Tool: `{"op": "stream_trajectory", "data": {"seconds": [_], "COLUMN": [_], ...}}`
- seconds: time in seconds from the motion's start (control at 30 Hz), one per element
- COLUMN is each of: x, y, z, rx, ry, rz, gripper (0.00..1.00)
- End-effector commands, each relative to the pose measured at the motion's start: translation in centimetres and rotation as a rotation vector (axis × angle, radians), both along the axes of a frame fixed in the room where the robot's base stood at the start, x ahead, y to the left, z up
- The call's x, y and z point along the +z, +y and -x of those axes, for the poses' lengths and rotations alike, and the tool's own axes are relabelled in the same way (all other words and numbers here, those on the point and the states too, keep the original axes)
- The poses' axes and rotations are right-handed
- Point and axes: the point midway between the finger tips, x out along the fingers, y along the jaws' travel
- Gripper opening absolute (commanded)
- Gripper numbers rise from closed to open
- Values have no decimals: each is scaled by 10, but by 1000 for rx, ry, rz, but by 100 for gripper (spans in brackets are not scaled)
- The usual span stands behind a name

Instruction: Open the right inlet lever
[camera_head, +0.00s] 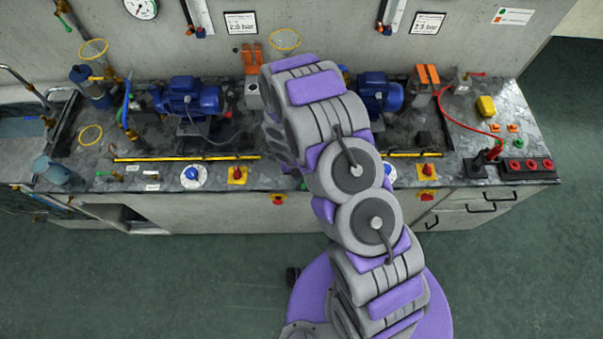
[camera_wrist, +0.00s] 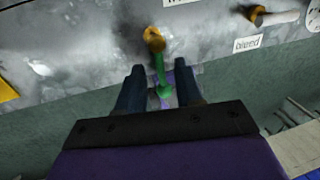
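In the wrist view a green lever (camera_wrist: 160,72) on a brass fitting (camera_wrist: 154,39) stands out from the grey bench top, near its front edge. My gripper (camera_wrist: 161,84) has its two dark fingers apart, one on each side of the green lever. The lever's rounded end lies between the fingers, with small gaps visible. I cannot tell whether either finger touches it. In the head view my arm hides the gripper and most of this spot.
In the wrist view a second brass valve (camera_wrist: 262,16) and a label reading "bleed" (camera_wrist: 247,43) lie to the right. In the head view blue pumps (camera_head: 190,97) and a yellow plate with a red knob (camera_head: 237,175) stand on the bench. The floor in front is clear.

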Motion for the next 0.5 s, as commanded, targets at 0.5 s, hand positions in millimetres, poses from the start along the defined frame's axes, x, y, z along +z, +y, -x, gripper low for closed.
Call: {"op": "stream_trajectory", "data": {"seconds": [0.5], "x": [27], "y": [6], "z": [0], "rx": [-3], "ry": [-3], "rz": [-3], "gripper": [36]}}
